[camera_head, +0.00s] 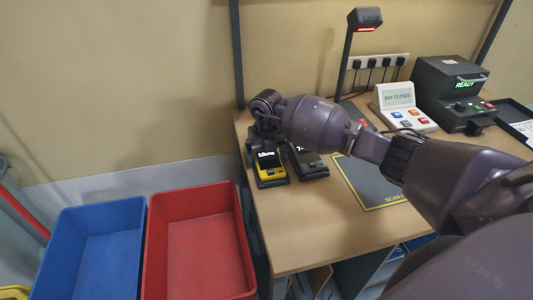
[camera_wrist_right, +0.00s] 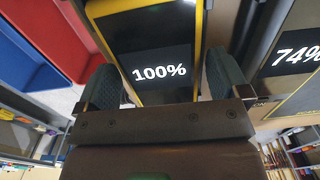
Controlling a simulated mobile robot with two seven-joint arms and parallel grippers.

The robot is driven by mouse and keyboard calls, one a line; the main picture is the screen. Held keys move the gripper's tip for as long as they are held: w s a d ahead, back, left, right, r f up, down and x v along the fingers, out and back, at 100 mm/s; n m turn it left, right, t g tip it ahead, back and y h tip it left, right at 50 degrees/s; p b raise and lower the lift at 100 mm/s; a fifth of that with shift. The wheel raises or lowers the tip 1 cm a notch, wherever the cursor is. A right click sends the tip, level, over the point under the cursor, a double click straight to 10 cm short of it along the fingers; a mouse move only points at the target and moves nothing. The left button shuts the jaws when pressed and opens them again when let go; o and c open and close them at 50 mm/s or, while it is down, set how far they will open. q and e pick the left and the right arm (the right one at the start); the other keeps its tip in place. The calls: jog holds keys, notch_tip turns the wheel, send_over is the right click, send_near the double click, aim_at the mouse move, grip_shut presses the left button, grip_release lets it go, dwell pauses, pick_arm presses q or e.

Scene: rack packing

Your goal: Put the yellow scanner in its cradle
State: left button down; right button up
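The yellow scanner (camera_head: 271,171) lies near the left edge of the table, screen up, with a dark base showing around its lower end. In the right wrist view the scanner (camera_wrist_right: 140,97) reads "100%". My right gripper (camera_head: 262,134) is at its far end, and in the wrist view its fingers (camera_wrist_right: 164,85) stand on either side of the scanner with slight gaps, so it looks open. How the scanner sits in the dark base, perhaps its cradle, is not clear. My left gripper is not in view.
A dark scanner (camera_head: 309,163) reading "74%" lies close on the right. A blue bin (camera_head: 92,250) and a red bin (camera_head: 196,246) stand left of the table (camera_head: 300,226). A scan mat (camera_head: 366,186), a lamp post (camera_head: 346,62) and a small terminal (camera_head: 399,99) are to the right.

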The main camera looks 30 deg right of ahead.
aim_at(267, 156)
jog(key=shift+o, duration=0.3)
jog(key=shift+r, duration=0.25)
notch_tip(267, 156, up, 12)
jog(key=shift+f, duration=0.1)
dwell(0.7)
